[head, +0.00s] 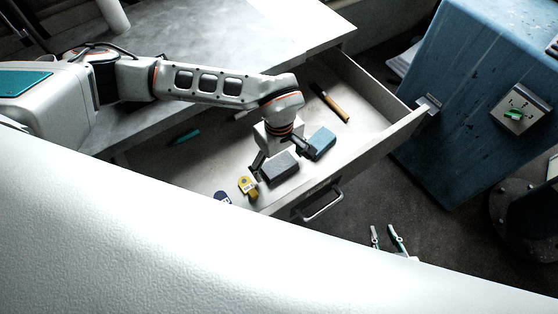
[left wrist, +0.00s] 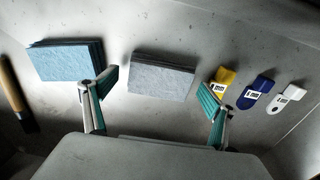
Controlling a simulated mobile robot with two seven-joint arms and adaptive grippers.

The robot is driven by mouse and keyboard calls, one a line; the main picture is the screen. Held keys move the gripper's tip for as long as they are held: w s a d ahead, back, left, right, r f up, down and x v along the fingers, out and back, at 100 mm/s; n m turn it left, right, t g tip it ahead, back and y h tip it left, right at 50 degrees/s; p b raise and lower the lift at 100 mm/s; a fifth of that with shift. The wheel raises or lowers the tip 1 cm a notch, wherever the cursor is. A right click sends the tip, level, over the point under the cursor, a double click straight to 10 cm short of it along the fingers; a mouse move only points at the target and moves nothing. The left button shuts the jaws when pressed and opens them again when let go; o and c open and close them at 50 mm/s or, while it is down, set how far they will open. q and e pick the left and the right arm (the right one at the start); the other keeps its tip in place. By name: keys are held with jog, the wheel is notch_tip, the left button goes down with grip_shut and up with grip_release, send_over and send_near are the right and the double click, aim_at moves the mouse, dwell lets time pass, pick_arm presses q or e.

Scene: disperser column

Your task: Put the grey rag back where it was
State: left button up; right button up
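The grey rag (head: 280,168) is a folded stack lying in the open drawer (head: 352,157), near its front. It also shows in the left wrist view (left wrist: 162,77). My left gripper (head: 281,154) is over it, pointing down. Its teal-padded fingers (left wrist: 156,98) are spread wide, one towards each end of the rag, with nothing held between them. A gap to the rag shows beside each finger in the wrist view. My right gripper (head: 386,238) is low in the head view, outside the drawer, with its fingers apart and empty.
A blue rag (head: 320,143) lies beside the grey one. The drawer also holds a wooden-handled tool (head: 332,104), a teal item (head: 187,136), and yellow (head: 248,187), blue (left wrist: 256,92) and white (left wrist: 287,98) tags. A blue cabinet (head: 460,100) stands at right.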

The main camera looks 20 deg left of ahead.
aim_at(279, 164)
pick_arm(q)
jog(key=shift+r, duration=0.1)
notch_tip(279, 164, up, 12)
dwell(0.6)
jog(key=shift+r, duration=0.1)
dwell(0.4)
